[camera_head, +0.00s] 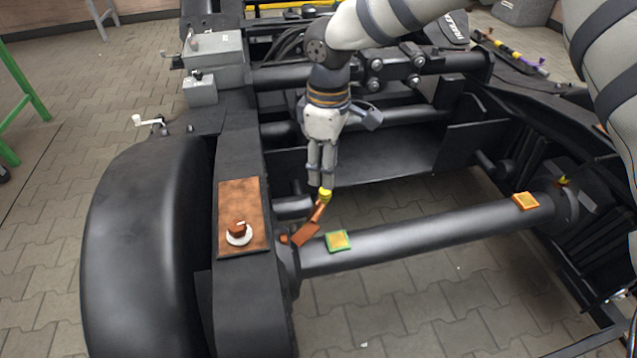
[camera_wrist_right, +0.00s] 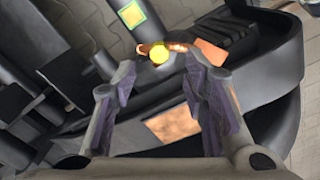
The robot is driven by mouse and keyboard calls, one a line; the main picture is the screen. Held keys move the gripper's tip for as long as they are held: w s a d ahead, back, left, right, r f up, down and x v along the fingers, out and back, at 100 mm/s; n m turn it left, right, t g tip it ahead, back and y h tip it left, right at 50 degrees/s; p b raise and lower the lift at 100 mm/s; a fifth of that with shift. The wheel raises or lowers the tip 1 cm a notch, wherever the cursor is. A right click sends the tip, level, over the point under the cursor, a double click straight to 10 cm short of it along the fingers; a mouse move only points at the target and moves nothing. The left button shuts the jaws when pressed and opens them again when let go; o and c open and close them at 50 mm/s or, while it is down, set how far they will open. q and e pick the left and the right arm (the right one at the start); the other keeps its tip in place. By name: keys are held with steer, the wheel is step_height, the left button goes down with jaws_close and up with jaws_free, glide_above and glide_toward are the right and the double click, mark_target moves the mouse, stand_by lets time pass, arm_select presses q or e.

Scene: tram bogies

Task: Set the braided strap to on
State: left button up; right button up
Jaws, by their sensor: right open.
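The braided strap (camera_head: 318,211) is a copper-brown piece by the near left end of the black axle, rising at a tilt to a yellow knob (camera_head: 325,194). In the right wrist view the strap (camera_wrist_right: 178,47) shows beyond the fingers, with the yellow knob (camera_wrist_right: 159,54) in the gap between the fingertips. My right gripper (camera_head: 322,186) points down at the knob from above. It is open, with its fingers (camera_wrist_right: 160,65) on either side of the knob; whether they touch it I cannot tell. My left gripper is not in view.
A copper plate (camera_head: 240,195) with a white-ringed red-brown knob (camera_head: 238,232) lies on the black beam to the left. A green-edged yellow pad (camera_head: 339,241) and an orange pad (camera_head: 525,202) sit on the axle. Grey boxes (camera_head: 214,58) stand at the back left.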

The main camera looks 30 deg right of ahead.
mark_target(325, 190)
step_height(325, 190, down, 6)
steer(key=shift+f, duration=0.1)
steer(key=shift+w, duration=0.1)
jaws_close()
